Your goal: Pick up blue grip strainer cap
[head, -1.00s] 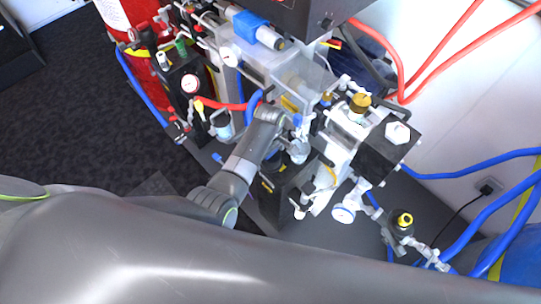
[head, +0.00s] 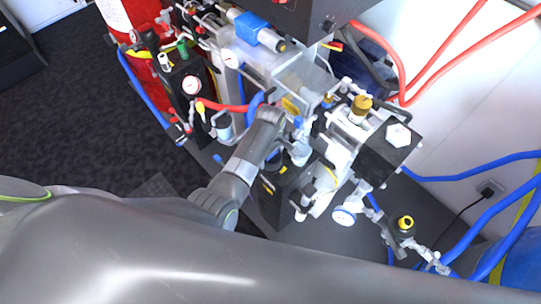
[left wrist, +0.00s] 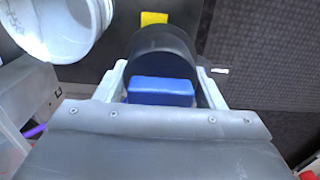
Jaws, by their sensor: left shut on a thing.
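The strainer cap is a black round cap with a blue grip bar (left wrist: 162,92), seen close up in the left wrist view. My left gripper (left wrist: 163,90) has one pale finger on each side of the blue grip and is shut on it. My right gripper is not in view.
A white cup (left wrist: 62,28) stands close beside the cap in the left wrist view. Around the gripper are pipes, gauges (head: 343,216), a brass knob (head: 361,104) and blue and red hoses. Dark carpet (head: 80,120) lies open at left.

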